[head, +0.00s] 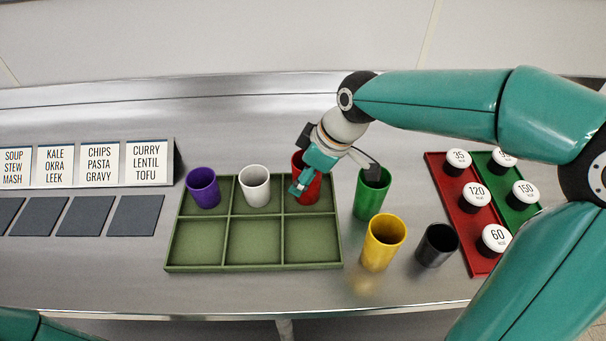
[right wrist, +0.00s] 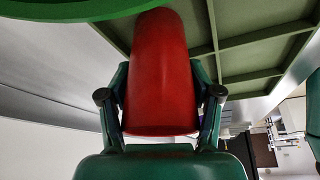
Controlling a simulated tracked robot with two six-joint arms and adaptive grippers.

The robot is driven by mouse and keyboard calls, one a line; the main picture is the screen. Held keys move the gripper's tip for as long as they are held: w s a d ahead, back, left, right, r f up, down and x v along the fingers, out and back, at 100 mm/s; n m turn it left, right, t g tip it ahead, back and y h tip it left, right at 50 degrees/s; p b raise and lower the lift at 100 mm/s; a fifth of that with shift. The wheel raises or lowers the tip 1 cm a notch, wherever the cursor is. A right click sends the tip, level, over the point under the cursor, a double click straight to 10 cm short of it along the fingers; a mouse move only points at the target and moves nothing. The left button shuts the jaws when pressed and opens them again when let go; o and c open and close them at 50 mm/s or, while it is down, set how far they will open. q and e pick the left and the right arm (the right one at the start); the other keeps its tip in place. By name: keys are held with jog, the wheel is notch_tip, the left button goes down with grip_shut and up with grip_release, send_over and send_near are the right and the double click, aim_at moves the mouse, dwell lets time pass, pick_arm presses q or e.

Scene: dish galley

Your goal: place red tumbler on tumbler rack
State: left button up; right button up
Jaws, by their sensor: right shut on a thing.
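The red tumbler (head: 313,190) is upright at the back right compartment of the green six-compartment tumbler rack (head: 255,268). My right gripper (head: 304,174) is shut on it from above and partly covers it. In the right wrist view the red tumbler (right wrist: 160,75) sits between both fingers. I cannot tell whether its base touches the rack floor. A purple tumbler (head: 204,190) stands in the back left compartment and a white tumbler (head: 254,188) in the back middle one. The front compartments are empty. My left gripper is out of view.
A green tumbler (head: 372,195), a yellow tumbler (head: 381,250) and a black tumbler (head: 437,247) stand right of the rack. Further right are red (head: 480,262) and green trays with white-topped, numbered items.

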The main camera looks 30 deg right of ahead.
jog(key=o, duration=1.3)
jog(key=shift+f, duration=0.15)
jog(key=v, duration=1.2)
jog(key=shift+p, duration=0.3)
